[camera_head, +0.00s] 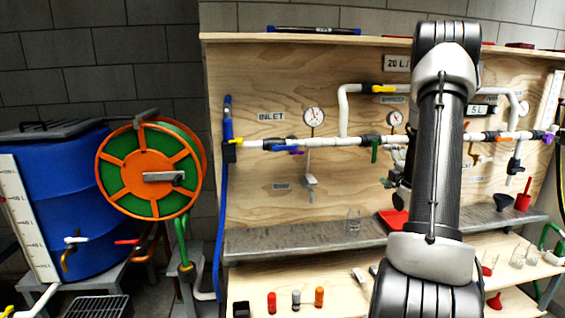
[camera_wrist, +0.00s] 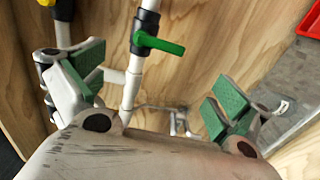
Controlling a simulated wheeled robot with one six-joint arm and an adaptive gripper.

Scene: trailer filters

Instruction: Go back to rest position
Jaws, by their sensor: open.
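My gripper (camera_wrist: 156,85) shows in the wrist view with its two green-padded fingers spread wide, and it is open. Nothing is held between the pads. A white pipe with a black valve body and a green handle (camera_wrist: 163,44) runs past the gap between the fingers, seemingly behind it. In the head view my arm rises in front of the plywood panel (camera_head: 260,100), right of centre. My gripper is hidden behind the arm there.
Gauges, pipes and coloured valves cover the panel. A blue barrel (camera_head: 70,200) and an orange-green hose reel (camera_head: 150,172) stand left.

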